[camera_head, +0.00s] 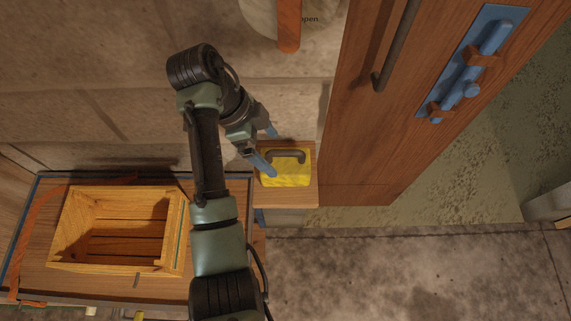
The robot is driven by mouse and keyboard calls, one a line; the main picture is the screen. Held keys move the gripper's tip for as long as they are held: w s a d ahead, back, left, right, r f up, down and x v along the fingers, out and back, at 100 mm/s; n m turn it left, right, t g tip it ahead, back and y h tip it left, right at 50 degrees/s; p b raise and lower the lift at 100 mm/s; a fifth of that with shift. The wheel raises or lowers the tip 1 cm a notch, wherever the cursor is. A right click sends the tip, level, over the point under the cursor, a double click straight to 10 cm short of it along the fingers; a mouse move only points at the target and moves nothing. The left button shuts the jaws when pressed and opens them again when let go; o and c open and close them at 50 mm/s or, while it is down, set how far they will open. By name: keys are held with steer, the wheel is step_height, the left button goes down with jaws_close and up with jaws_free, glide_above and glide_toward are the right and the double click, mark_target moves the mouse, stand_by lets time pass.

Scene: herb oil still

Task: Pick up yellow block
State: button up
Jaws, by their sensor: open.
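The yellow block (290,174) sits on a small wooden stand (305,198) in the middle of the head view. It has a dark curved handle across its top. My gripper (267,152) comes in from the left with its two blue fingers apart. The lower finger overlaps the left edge of the block in the picture. The other finger is above and left of it. I cannot tell whether either finger touches the block.
A slatted wooden crate (180,237) stands on a table (34,225) at the left. A wooden door (380,145) with a long dark handle and a blue bolt (478,58) is close on the right. Bare stone floor (420,275) lies in front.

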mark_target(281, 161)
steer(key=p+x, duration=0.1)
steer(key=x, duration=0.7)
steer(key=shift+w+f, duration=0.15)
steer(key=shift+f, duration=0.1)
steer(key=c, duration=1.6)
